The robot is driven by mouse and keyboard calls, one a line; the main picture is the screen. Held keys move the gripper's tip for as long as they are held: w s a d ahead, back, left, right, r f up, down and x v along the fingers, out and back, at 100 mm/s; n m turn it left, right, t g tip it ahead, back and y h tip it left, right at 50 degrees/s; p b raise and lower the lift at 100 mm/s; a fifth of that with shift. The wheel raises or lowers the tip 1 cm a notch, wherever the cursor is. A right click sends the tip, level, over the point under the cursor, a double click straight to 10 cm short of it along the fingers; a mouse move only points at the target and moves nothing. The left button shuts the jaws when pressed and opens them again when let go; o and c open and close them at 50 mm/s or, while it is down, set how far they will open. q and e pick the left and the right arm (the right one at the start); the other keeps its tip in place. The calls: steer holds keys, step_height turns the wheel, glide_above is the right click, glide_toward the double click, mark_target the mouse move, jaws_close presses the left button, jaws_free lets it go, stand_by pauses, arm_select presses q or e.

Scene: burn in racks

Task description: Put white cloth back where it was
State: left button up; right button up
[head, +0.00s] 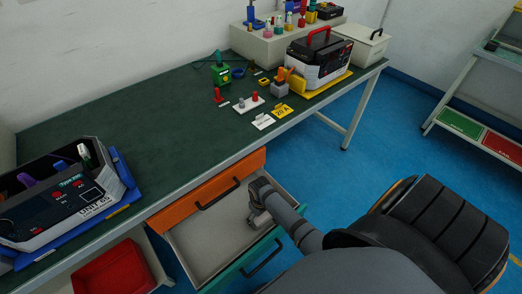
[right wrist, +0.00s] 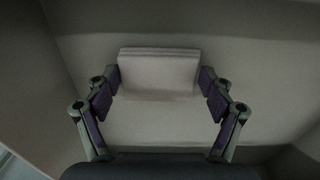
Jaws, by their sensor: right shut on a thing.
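The white cloth (right wrist: 158,68) is a folded, pale block between the fingers of my right gripper in the right wrist view. My right gripper (right wrist: 158,82) is shut on it, with one finger at each side. In the head view, my right gripper (head: 257,222) points down inside the open drawer (head: 205,240), which has a pale inside and a green front. The cloth cannot be made out there. Whether the cloth touches the drawer floor I cannot tell. My left gripper is not in view.
An orange drawer front (head: 208,190) sits just above the open drawer. A red bin (head: 112,272) stands to the left. The green bench top (head: 160,125) holds a test unit (head: 65,195), a black and white case (head: 320,60) and several small parts. Most of the drawer floor is clear.

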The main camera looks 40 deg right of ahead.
mark_target(261, 217)
steer(key=o, duration=0.9)
steer(key=shift+f, duration=0.15)
steer(key=shift+o, duration=0.5)
step_height(261, 217, up, 12)
steer(key=p, duration=0.2)
steer(key=shift+r+p, duration=0.2)
steer(key=shift+p, duration=0.1)
